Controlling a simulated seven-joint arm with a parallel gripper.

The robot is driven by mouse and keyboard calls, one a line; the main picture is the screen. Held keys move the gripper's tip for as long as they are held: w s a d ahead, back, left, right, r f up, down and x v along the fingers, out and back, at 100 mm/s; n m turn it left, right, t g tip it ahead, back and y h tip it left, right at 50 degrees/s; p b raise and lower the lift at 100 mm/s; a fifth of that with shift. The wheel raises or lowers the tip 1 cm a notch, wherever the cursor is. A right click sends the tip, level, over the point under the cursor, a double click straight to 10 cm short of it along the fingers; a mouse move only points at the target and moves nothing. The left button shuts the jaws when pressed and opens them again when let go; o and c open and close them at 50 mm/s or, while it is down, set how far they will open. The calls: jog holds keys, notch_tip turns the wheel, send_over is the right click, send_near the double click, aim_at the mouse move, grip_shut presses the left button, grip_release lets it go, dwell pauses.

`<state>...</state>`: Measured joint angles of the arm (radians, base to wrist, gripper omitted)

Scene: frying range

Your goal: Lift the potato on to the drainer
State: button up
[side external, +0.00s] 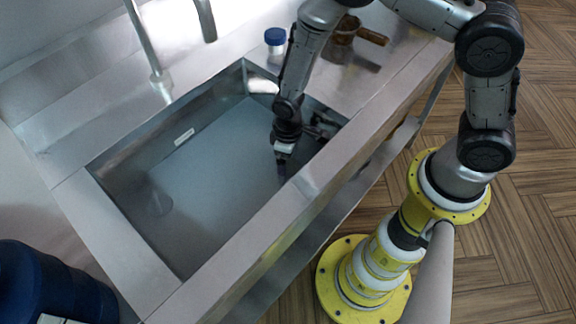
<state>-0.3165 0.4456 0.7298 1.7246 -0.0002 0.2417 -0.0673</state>
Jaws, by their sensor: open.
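My gripper (283,165) points down inside the steel sink basin (185,225), near its right end. It is open; the fingertips are small and dark in this view. I cannot make out a potato; the gripper or the basin's near wall may hide it. I cannot tell whether anything lies between the fingers. The flat steel surface (345,85) at the right end of the sink may be the drainer; no potato shows on it.
A blue-capped jar (275,41) and a brown pot with a wooden handle (372,36) stand on the steel beyond the basin. A tap (150,55) rises behind the sink. A white label-like strip (184,137) is on the basin's back wall. A dark blue drum (50,285) stands at lower left.

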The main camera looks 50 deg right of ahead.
jog(key=c, duration=1.4)
